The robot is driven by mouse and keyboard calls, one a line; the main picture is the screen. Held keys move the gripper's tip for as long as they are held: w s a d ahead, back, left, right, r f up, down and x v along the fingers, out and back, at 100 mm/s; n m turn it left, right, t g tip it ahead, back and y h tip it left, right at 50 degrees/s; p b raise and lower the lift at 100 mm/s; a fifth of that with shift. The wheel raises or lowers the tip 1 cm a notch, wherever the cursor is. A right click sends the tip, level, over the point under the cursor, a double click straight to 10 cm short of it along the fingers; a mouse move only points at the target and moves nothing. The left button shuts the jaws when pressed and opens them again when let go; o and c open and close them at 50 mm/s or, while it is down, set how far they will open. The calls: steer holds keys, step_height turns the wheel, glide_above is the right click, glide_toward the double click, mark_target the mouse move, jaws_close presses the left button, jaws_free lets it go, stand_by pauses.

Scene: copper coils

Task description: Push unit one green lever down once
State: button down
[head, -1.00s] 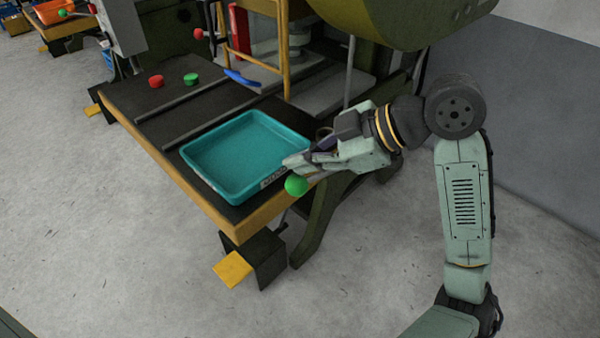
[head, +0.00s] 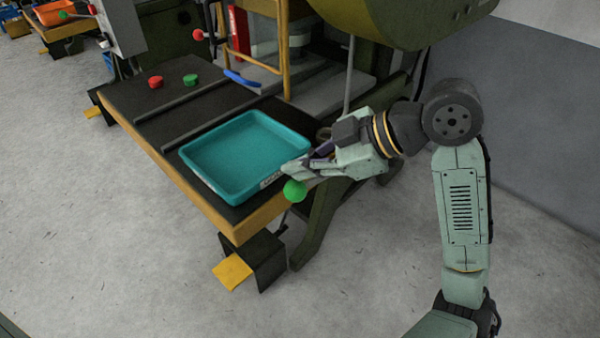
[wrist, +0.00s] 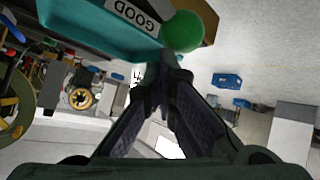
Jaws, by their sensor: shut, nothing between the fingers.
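The green ball knob of the lever (head: 295,191) is at the front right edge of the press table. Its rod shows only a little below it. My gripper (head: 287,170) is shut and empty, with its fingertips right at the top of the knob in the head view. In the wrist view the green knob (wrist: 182,32) lies just beyond the fingertips (wrist: 162,62). I cannot tell whether the fingertips touch it.
A teal tray (head: 196,178) lies on the table beside my fingertips; its "GOOD" label shows in the wrist view (wrist: 133,14). A red button (head: 155,82) and a green button (head: 191,79) sit at the far left. A yellow pedal (head: 232,271) is below. Floor at the front is clear.

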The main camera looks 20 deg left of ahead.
mark_target(294, 183)
steer(key=shift+s+a+f+b, duration=0.1)
steer(key=shift+s+f+b, duration=0.2)
steer(key=shift+f+b, duration=0.4)
steer(key=shift+s+a+f+b, duration=0.1)
steer(key=shift+s+f+b, duration=0.25)
steer(key=shift+f, duration=0.55)
stand_by(1.1)
steer(key=shift+w+r, duration=0.1)
stand_by(0.4)
steer(key=shift+w+d+r+p, duration=0.1)
steer(key=shift+w+r+p, duration=0.25)
steer(key=shift+r+p, duration=0.45)
steer(key=shift+w+d+r+p, duration=0.15)
steer(key=shift+w+r+p, duration=0.15)
steer(key=shift+r+p, duration=0.5)
steer(key=shift+w+d+r+p, duration=0.1)
steer(key=shift+w+r+p, duration=0.35)
steer(key=shift+r, duration=0.6)
steer(key=shift+s, duration=0.1)
steer(key=r+p, duration=0.1)
steer(key=w+r+p, duration=0.1)
steer(key=r, duration=0.1)
steer(key=r+p, duration=0.1)
steer(key=p, duration=0.1)
steer(key=shift+w+d+r, duration=0.3)
steer(key=shift+r, duration=0.05)
